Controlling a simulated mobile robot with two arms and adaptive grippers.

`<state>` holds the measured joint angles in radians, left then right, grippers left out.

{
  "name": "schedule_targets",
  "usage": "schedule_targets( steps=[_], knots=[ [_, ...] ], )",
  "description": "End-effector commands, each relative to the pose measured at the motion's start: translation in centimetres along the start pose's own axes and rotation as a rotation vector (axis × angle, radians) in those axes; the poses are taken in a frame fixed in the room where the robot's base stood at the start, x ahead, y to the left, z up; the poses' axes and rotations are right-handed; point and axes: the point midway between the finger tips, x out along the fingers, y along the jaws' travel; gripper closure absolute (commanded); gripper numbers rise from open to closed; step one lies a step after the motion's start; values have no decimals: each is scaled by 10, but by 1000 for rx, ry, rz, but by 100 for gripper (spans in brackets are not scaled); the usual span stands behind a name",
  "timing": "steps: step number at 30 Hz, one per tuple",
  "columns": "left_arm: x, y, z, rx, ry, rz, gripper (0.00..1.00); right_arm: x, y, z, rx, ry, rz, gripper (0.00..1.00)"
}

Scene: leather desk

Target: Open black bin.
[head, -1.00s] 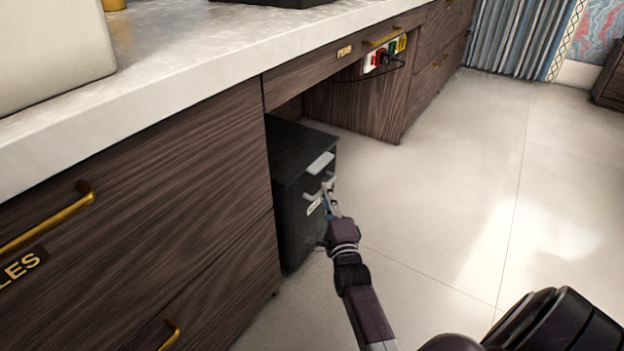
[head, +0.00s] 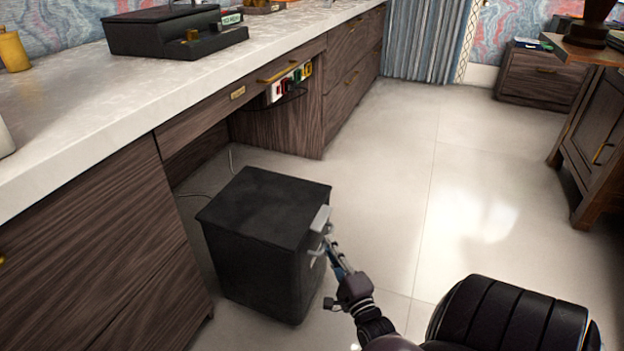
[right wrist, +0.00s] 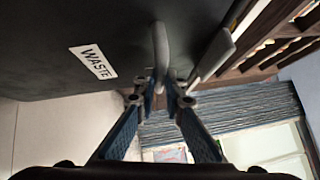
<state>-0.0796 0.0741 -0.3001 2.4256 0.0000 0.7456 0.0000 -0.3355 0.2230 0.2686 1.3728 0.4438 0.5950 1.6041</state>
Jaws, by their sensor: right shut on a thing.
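The black bin (head: 252,262) stands on the floor in front of the desk, upright, with its flat black top in place. A light grey tab (head: 320,219) is at the top of its front, with a grey handle (right wrist: 160,55) below it. In the right wrist view the bin's dark front (right wrist: 40,55) bears a white WASTE label (right wrist: 93,62). My right gripper (head: 328,247) is at the bin's front, its fingers shut on the handle; it also shows in the right wrist view (right wrist: 168,85). My left gripper is out of view.
The wooden desk (head: 90,245) with a pale stone top runs along the left. Its knee space (head: 200,155) is behind the bin. A power strip (head: 285,84) hangs under the desk edge. A wooden cabinet (head: 595,125) stands at right. Pale floor (head: 385,185) is clear between.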

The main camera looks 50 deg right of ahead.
Motion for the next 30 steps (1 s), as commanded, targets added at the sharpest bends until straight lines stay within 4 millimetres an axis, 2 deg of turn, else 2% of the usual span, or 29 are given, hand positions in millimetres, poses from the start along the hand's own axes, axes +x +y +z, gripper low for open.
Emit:
schedule_targets(
  steps=[6, 15, 21, 30],
  knots=[
    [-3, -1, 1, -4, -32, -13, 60, -43, -12, -42, -6, -1, 8, 100],
    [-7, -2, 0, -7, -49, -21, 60, -93, -25, -92, -4, -1, 6, 100],
    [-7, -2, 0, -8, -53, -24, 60, -114, -31, -114, -2, -1, 5, 100],
    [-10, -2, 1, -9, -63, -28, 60, -128, -34, -126, 0, -1, 3, 100]
  ],
)
